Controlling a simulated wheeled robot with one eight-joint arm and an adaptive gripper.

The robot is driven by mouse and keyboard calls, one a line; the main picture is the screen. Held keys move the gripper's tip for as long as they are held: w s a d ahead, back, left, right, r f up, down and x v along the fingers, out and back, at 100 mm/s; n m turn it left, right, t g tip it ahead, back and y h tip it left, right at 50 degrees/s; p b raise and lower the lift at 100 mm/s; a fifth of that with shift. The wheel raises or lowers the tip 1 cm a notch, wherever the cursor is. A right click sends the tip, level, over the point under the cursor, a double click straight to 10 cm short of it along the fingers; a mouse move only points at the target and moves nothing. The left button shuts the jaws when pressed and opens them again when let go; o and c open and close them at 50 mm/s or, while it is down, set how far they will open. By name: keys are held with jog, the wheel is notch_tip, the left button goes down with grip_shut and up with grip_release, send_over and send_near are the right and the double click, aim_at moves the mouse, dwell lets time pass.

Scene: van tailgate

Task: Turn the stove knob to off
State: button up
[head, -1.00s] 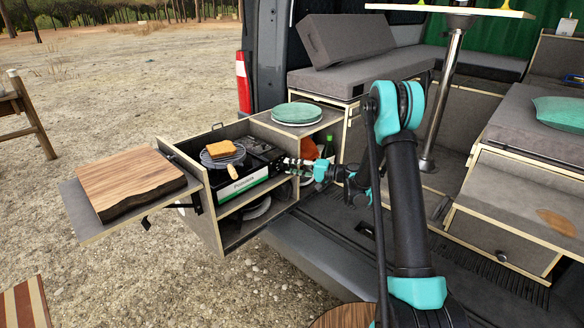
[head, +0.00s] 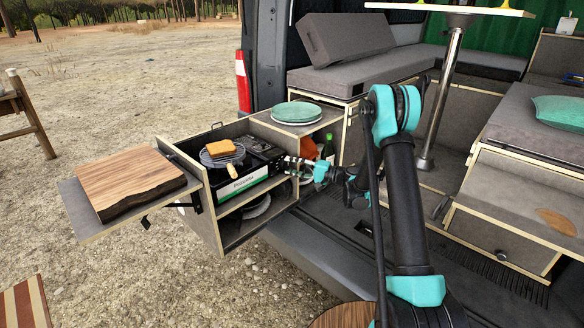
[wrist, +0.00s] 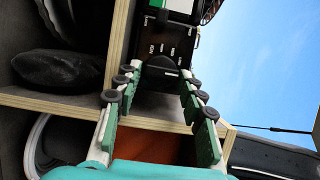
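Whether the fingers touch the knob I cannot tell. In the head view my gripper (head: 291,163) is at the stove's right end, and the knob is hidden there.
Pale wooden panel edges (wrist: 160,124) run close around the fingers in the wrist view. A cutting board (head: 133,180) lies on the side shelf. Teal plates (head: 297,112) sit on the counter behind my gripper. A green bottle (head: 328,147) stands close by.

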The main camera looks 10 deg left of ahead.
jog(key=shift+o, duration=1)
